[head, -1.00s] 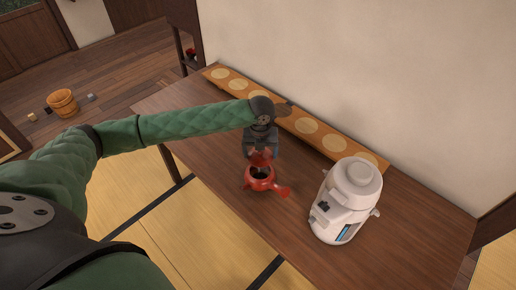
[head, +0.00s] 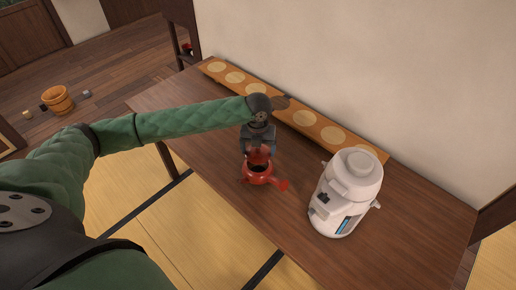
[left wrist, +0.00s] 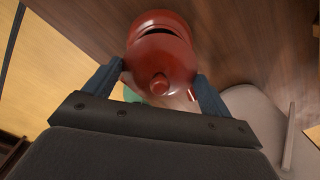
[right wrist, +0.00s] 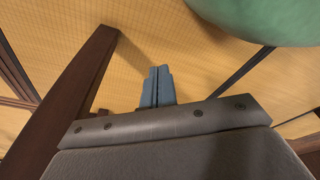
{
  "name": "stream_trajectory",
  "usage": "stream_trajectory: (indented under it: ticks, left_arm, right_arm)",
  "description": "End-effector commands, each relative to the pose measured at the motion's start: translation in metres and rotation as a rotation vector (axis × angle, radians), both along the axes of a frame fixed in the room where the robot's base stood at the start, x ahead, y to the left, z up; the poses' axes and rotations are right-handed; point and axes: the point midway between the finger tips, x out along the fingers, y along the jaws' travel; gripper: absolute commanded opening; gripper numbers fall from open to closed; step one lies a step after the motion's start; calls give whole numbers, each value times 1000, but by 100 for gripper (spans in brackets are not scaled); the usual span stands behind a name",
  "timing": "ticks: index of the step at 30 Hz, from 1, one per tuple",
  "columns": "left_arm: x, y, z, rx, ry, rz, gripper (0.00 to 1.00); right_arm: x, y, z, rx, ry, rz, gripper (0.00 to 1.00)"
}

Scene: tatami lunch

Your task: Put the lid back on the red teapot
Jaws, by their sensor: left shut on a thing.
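The red teapot (head: 258,178) stands upright on the brown wooden table, its dark opening partly visible and its handle pointing right. My left gripper (head: 259,152) is shut on the red lid (head: 261,157), at the far side of the teapot's opening. In the left wrist view the round lid (left wrist: 160,62) with its knob is between the two fingers, and part of the teapot (left wrist: 160,20) shows beyond it. A dark gap shows between them; I cannot tell whether they touch. My right gripper (right wrist: 157,80) is shut and empty, seen only in the right wrist view.
A white electric hot-water pot (head: 345,195) stands on the table right of the teapot. A long wooden board with pale round spots (head: 290,112) lies along the wall behind. A table leg (right wrist: 75,85) is near my right gripper.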

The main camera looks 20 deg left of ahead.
Motion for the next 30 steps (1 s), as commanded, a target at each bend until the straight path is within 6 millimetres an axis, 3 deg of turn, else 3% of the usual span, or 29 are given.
stream_trajectory:
  ticks: [11, 21, 30]
  left_arm:
    - [0, 0, -18, 0, 0, 0, 61]
    - [0, 0, -36, 0, 1, 0, 61]
    - [0, 0, -39, 0, 0, 0, 61]
  right_arm:
    - [19, 12, 18, 8, 10, -6, 0]
    - [23, 15, 27, 11, 17, -9, 0]
    - [25, 16, 30, 11, 17, -10, 0]
